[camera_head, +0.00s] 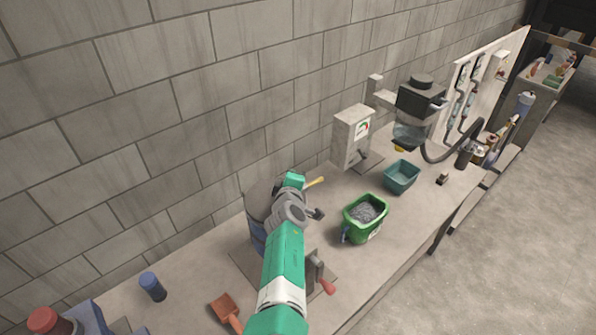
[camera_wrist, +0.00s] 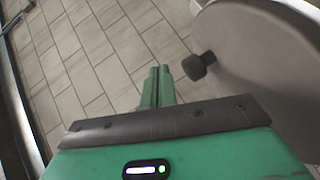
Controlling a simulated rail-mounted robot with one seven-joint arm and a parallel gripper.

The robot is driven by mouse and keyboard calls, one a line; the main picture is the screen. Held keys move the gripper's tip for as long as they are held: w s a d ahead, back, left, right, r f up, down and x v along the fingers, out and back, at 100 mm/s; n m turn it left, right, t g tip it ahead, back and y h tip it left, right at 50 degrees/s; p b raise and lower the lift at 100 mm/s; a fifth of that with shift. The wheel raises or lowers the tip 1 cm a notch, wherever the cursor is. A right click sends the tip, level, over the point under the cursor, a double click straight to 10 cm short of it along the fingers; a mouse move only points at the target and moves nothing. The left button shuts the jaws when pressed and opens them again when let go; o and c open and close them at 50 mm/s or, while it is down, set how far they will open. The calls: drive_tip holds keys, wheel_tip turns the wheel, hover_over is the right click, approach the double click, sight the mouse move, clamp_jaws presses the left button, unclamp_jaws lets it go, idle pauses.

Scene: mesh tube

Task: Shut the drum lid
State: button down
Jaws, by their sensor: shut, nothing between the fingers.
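The drum (camera_head: 257,238) stands on the bench against the wall, its blue side partly hidden behind my arm. A grey lid (camera_head: 259,198) shows above it, seemingly raised, though my arm hides much of it. In the wrist view a large round grey plate with a pale rim, which looks like the lid (camera_wrist: 265,50), fills the right side. A black knob (camera_wrist: 197,66) sticks out from its edge. My gripper (camera_wrist: 160,75) is shut and empty, its green fingertips just left of the knob and apart from it in the picture. In the head view my green gripper (camera_head: 293,181) is near the lid.
A green bin of grey material (camera_head: 365,212) and a teal bin (camera_head: 402,175) stand right of the drum. A red-handled crank (camera_head: 327,286) is in front. An orange scoop (camera_head: 225,308) and blue bottle (camera_head: 152,286) lie left. A gauge box (camera_head: 351,137) stands behind.

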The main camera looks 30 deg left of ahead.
drive_tip(key=s+d+r+p, duration=0.2)
drive_tip(key=d+r, duration=0.4)
drive_tip(key=r, duration=0.4)
drive_tip(key=shift+s+d+r, duration=0.15)
drive_tip(key=shift+s+d, duration=0.15)
